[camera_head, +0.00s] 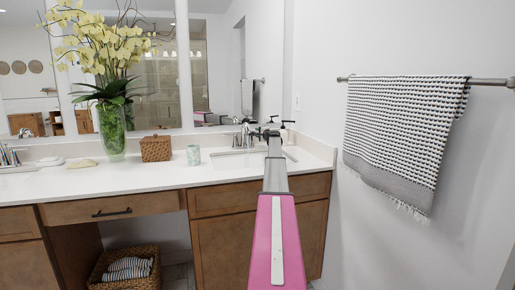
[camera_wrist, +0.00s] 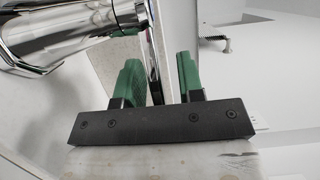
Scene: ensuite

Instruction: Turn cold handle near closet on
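The right sink's chrome faucet (camera_head: 244,138) stands at the back of the white counter, left of my gripper (camera_head: 273,135). In the wrist view, a large chrome faucet body (camera_wrist: 75,35) fills the upper left. My gripper (camera_wrist: 160,80) has two green fingertips with a gap between them. A thin upright chrome piece (camera_wrist: 157,45), possibly the cold handle, shows in or just beyond that gap, close to the left fingertip. I cannot tell whether it touches. My arm hides part of the sink area in the head view, and the handle is too small to tell there.
The white sink basin (camera_head: 235,160) lies below the faucet. A soap bottle (camera_head: 290,132) stands to the right at the back. A cup (camera_head: 193,155), a woven box (camera_head: 156,148) and a flower vase (camera_head: 111,130) stand left. A towel (camera_head: 405,135) hangs on the right wall.

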